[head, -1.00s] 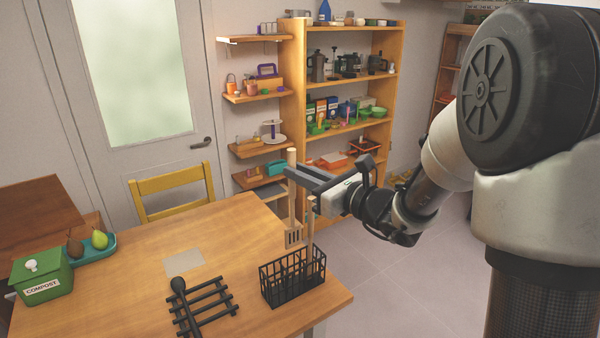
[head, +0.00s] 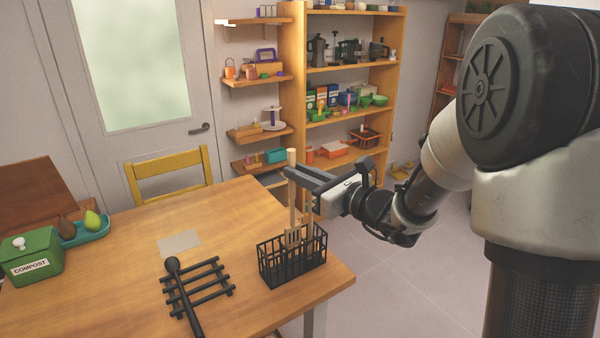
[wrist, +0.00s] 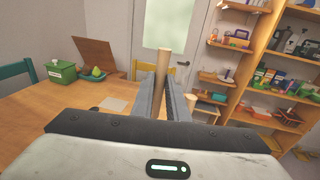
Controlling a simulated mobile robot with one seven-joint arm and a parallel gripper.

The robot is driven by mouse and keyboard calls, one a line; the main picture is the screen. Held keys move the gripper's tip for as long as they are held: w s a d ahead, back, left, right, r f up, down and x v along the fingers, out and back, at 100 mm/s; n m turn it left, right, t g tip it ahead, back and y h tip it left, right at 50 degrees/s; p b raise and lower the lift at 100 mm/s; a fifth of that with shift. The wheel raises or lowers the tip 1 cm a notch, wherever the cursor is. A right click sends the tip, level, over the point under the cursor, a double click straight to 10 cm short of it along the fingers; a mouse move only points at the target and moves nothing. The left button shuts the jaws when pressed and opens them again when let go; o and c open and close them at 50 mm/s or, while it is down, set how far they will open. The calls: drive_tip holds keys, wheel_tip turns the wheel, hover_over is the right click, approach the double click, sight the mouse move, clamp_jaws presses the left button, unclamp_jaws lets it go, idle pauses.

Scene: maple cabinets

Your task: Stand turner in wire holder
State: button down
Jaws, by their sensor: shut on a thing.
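The turner (head: 291,207) has a pale wooden handle and a slotted head pointing down. My gripper (head: 289,173) is shut on its handle and holds it upright. The handle top also shows between the fingers in the wrist view (wrist: 162,68). The black wire holder (head: 292,270) stands near the right front edge of the table. The turner's head overlaps the holder's upper part in the head view; I cannot tell how deep it is inside. Another wooden handle (head: 309,215) rises from the holder just right of the turner.
A black rack (head: 200,289) with a dark ladle-like utensil (head: 172,264) lies left of the holder. A grey square (head: 179,244), green compost box (head: 30,262) and teal tray with pears (head: 88,238) are farther left. A yellow chair (head: 168,170) stands behind the table.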

sight(295, 190)
drive_tip(key=shift+f+b, duration=2.05)
drive_tip(key=shift+f, duration=0.5)
drive_tip(key=c, duration=1.6)
unclamp_jaws()
drive_tip(key=shift+c, duration=0.2)
drive_tip(key=p+v, duration=0.2)
drive_tip(key=v, duration=1.5)
drive_tip(key=shift+d, duration=0.2)
drive_tip(key=shift+s, duration=0.15)
